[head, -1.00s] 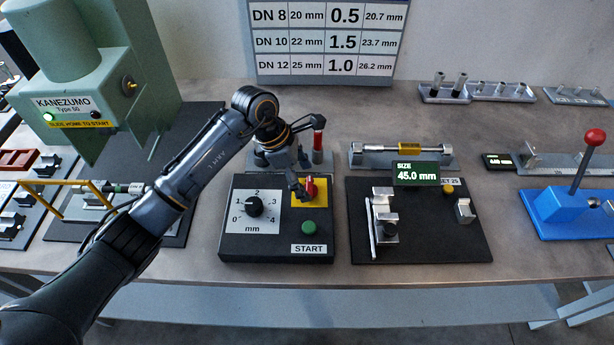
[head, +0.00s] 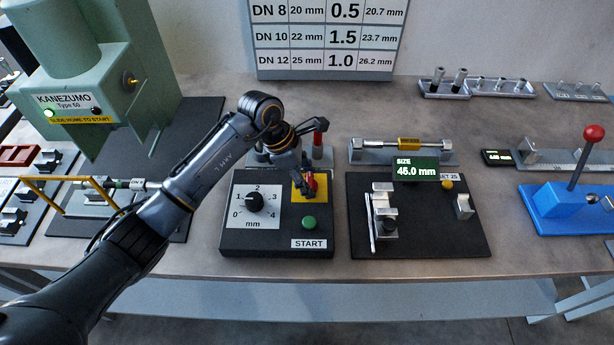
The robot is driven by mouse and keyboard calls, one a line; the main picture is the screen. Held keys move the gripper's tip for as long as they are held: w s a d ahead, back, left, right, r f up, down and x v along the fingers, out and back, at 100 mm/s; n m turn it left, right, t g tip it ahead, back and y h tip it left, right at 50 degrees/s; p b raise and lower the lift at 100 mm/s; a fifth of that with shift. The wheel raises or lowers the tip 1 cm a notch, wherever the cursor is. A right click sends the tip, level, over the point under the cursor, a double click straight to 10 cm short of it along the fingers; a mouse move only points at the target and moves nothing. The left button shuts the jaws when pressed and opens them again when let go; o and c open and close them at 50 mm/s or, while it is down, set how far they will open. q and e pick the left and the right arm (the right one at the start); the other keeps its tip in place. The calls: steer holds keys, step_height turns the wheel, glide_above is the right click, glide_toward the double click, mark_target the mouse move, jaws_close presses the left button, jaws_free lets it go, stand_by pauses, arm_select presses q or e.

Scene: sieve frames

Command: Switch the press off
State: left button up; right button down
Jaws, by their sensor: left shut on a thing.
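The black control box (head: 232,244) stands on the bench in front of me. It carries a white dial plate in mm with a black knob (head: 254,202), a green START button (head: 309,222) and a red rotary switch (head: 313,183) on a yellow plate (head: 297,196). My left gripper (head: 308,185) reaches down over the yellow plate and is shut on the red switch, hiding part of it. The switch's exact angle is hard to tell. The green press (head: 120,65), marked KANEZUMO, stands at the left with its green lamp (head: 48,113) lit. My right gripper is out of view.
A black fixture board (head: 440,240) with a 45.0 mm display (head: 415,170) lies right of the box. A blue lever device (head: 560,210) with a red ball stands farther right. A red-handled tool (head: 317,143) stands just behind the box. The wall chart (head: 325,40) is behind.

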arm_select(q)
steer(key=n+t+b, duration=0.1)
steer(key=n, duration=0.1)
steer(key=n+t+b, duration=0.1)
steer(key=n, duration=0.2)
steer(key=shift+s+f+y+b, duration=0.15)
steer(key=shift+y+b, duration=0.15)
steer(key=shift+b, duration=0.1)
steer(key=n+t+b, duration=0.1)
steer(key=n+b, duration=0.1)
steer(key=n, duration=0.1)
steer(key=shift+d+n+y, duration=0.1)
steer(key=shift+n+y, duration=0.3)
steer(key=n+y+b, duration=0.1)
steer(key=n+b, duration=0.1)
steer(key=n+t+b, duration=0.1)
steer(key=n+b, duration=0.1)
steer(key=n, duration=0.1)
steer(key=shift+s+d+y+b, duration=0.15)
steer(key=shift+y+b, duration=0.25)
steer(key=shift+n+y+b, duration=0.7)
steer(key=shift+n+b, duration=0.65)
steer(key=shift+n, duration=0.55)
steer(key=o, duration=1.2)
steer(key=shift+c, duration=0.2)
